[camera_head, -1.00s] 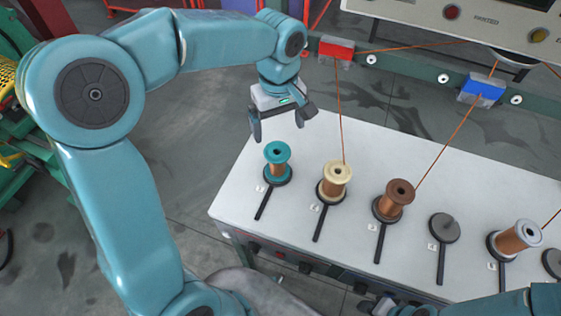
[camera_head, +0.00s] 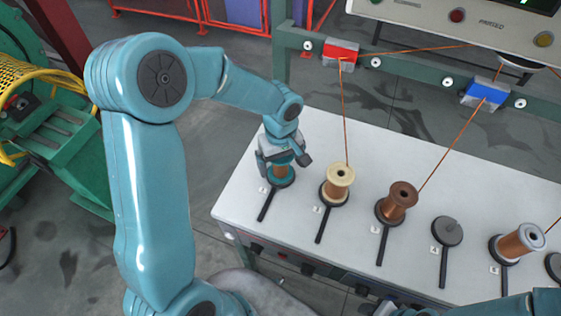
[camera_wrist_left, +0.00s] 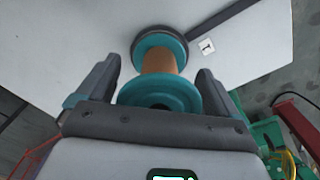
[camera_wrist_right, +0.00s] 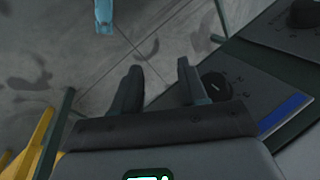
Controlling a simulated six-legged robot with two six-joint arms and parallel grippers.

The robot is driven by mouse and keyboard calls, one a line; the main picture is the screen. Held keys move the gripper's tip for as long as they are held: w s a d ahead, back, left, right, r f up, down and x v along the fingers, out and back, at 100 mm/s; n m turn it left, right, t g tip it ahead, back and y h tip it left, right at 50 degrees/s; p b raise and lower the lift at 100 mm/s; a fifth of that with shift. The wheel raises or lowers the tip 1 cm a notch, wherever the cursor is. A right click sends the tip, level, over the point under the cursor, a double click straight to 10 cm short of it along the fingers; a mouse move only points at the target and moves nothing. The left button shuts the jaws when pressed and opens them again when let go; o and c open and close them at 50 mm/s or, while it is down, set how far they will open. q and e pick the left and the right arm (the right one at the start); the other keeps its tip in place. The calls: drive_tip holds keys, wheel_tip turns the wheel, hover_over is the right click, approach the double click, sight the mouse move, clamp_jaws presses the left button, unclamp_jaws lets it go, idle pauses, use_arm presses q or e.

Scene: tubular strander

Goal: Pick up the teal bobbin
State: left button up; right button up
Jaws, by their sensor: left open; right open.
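The teal bobbin (camera_head: 281,172), wound with copper wire, stands upright on a dark round holder at the left end of the white table (camera_head: 240,192). The left gripper hides its top in the head view. In the left wrist view the bobbin (camera_wrist_left: 158,75) shows between the two fingers, its near teal flange close to the palm. My left gripper (camera_head: 281,165) is open around the bobbin, with a gap at each finger. My right gripper (camera_wrist_right: 160,80) is open and empty in the right wrist view, away from the bobbin.
A cream bobbin (camera_head: 337,182) stands to the right of the teal one, then a brown bobbin (camera_head: 397,202), an empty holder (camera_head: 447,231) and a grey-white bobbin (camera_head: 518,242). Copper wires run up from several bobbins to a red block (camera_head: 340,54) and a blue block (camera_head: 486,94).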

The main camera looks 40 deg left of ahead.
use_arm(q)
drive_tip(key=c, duration=1)
drive_tip(key=shift+w, duration=0.1)
drive_tip(key=shift+s+r+p, duration=0.2)
drive_tip(key=shift+r+p, duration=0.25)
drive_tip(key=shift+r, duration=9.55)
